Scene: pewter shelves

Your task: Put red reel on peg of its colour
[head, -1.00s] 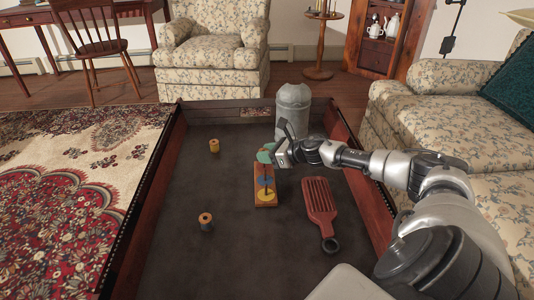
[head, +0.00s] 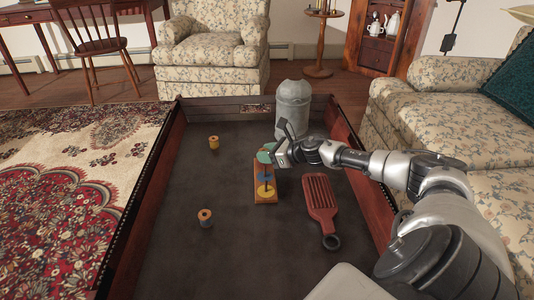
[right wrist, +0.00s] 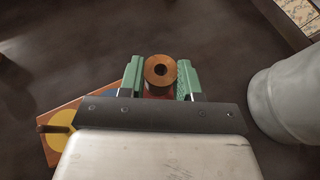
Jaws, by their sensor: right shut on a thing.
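My right gripper (head: 264,154) has green fingers and is over the far end of a wooden peg board (head: 272,197). In the right wrist view the gripper (right wrist: 161,80) is shut on the red reel (right wrist: 160,71), with its round wooden end and centre hole facing the camera and a little red showing below. The board carries a yellow disc (head: 265,191) at its near end and a blue disc (head: 265,177) behind it. The gripper hides the board's far end, so I cannot tell whether the reel is on a peg. My left gripper is out of view.
A yellow reel (head: 213,142) and a grey-blue reel (head: 205,217) stand to the left on the dark tabletop. A grey canister (head: 293,108) stands close behind the gripper. A red slotted paddle (head: 320,200) lies right of the board. Raised wooden edges surround the top.

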